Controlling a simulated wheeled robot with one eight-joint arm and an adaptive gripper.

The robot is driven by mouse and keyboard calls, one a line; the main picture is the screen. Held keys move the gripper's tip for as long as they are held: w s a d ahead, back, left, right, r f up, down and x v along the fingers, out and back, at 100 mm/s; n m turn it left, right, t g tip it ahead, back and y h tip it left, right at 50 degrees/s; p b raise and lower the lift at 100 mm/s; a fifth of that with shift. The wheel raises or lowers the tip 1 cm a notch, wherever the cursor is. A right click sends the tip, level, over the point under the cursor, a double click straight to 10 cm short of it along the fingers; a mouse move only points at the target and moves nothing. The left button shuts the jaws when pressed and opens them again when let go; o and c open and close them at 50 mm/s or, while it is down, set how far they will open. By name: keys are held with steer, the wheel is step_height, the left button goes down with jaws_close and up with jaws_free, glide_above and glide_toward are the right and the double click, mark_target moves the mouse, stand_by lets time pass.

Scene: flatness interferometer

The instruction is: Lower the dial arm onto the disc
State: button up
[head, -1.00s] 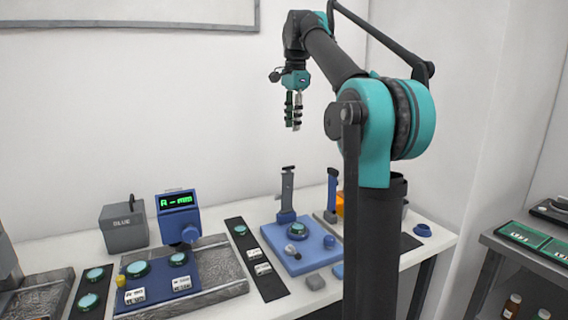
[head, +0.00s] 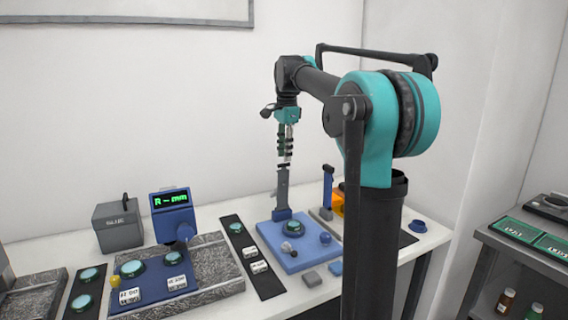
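A blue base plate (head: 300,262) stands on the bench, with a small green-topped disc (head: 293,227) on it. A grey-blue upright piece (head: 282,192), seemingly the raised dial arm, rises from a blue block at its back left. A small grey knob and a blue knob (head: 325,238) also sit on the plate. My gripper (head: 285,160) points down at the top of the upright piece and overlaps it in the picture. Its fingers cover that top. I cannot tell whether they touch or grip it, or how wide they are.
A display unit (head: 173,207) stands at the left by a grey box (head: 118,224).

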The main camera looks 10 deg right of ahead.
steer(key=shift+w+f, duration=0.2)
steer(key=shift+f, duration=1.85)
jaws_close()
